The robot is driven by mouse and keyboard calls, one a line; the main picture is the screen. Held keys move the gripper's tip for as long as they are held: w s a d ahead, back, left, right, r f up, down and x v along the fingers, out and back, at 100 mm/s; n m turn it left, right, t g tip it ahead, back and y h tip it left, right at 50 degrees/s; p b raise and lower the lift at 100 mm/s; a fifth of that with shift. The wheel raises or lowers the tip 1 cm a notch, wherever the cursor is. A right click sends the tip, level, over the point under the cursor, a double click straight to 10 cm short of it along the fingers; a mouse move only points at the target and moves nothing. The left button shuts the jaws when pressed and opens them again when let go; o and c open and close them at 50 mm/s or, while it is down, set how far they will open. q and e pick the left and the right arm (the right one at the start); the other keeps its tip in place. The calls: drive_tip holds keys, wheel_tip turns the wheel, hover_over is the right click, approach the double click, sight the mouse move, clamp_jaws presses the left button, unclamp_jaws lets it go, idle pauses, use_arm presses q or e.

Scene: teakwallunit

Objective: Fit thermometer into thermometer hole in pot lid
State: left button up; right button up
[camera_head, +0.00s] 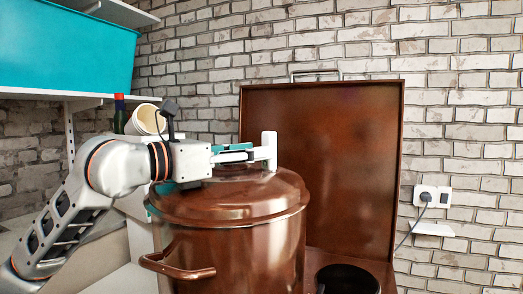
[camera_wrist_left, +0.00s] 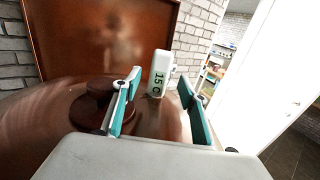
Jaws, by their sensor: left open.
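The thermometer (camera_wrist_left: 159,72) is a white block with a dark "15 C" reading. It stands roughly upright at the brown pot lid (camera_head: 225,203). In the head view the thermometer (camera_head: 269,149) shows at the end of my left gripper (camera_head: 250,152), above the lid's far right part. In the left wrist view it appears between the two teal-lined fingers, which are spread with gaps on both sides. My left gripper is open and reaches across from the left over the lid. The thermometer's lower end and the hole are hidden. My right gripper is not in view.
The lid sits on a large copper-brown pot (camera_head: 235,255) with a side handle (camera_head: 178,268). A brown upright panel (camera_head: 330,150) stands behind it. A dark round vessel (camera_head: 348,279) is at lower right. A teal bin (camera_head: 70,45) is on the upper left shelf.

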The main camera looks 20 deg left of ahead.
use_arm(q)
drive_tip(key=v, duration=0.9)
drive_tip(key=shift+w, duration=0.1)
